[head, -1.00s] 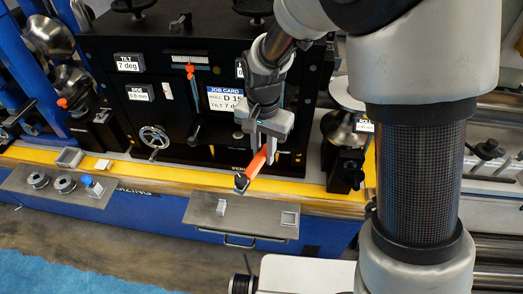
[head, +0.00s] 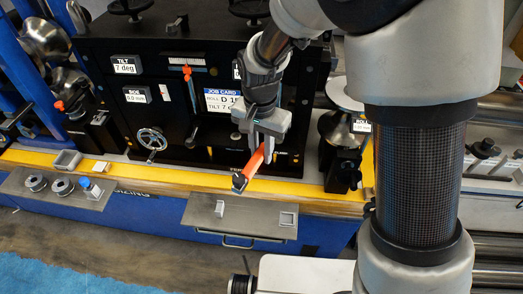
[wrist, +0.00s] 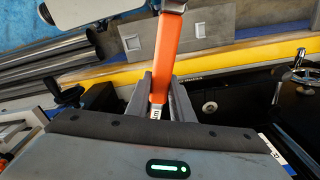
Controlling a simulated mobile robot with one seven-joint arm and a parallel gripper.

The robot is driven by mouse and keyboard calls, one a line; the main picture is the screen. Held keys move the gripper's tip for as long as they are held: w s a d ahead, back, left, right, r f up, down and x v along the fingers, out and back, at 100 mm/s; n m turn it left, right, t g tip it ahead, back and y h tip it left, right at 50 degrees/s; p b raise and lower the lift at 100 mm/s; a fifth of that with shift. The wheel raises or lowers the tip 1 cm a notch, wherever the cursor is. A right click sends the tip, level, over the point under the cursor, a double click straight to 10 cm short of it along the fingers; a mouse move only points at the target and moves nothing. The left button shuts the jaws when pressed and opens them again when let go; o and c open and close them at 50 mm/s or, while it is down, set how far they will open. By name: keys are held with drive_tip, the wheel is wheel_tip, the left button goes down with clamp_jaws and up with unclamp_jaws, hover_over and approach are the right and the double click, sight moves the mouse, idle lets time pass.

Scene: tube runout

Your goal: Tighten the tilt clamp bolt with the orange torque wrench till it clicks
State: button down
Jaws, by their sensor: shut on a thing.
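The orange torque wrench (head: 251,167) is held in my gripper (head: 262,150). Its dark head end points down and toward the front left, above the grey shelf plate. In the wrist view the orange wrench (wrist: 165,55) runs up between the two fingers of my gripper (wrist: 160,90), which are shut on it. A black panel carries a "TILT 7 deg" display (head: 126,65), a job card (head: 222,101) partly hidden by my gripper, and a handwheel (head: 151,139). I cannot tell which part is the tilt clamp bolt. The wrench appears clear of the panel.
A grey shelf plate (head: 200,212) with a small upright block and a square recess juts from the yellow bench edge (head: 180,182). Another plate (head: 107,197) at left holds round rollers and a blue-capped bottle (head: 86,184). A roller stand (head: 343,165) stands right of my gripper.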

drive_tip(key=shift+r, duration=0.4)
drive_tip(key=shift+r+p, duration=2.05)
drive_tip(key=shift+r, duration=0.5)
drive_tip(key=shift+f, duration=0.1)
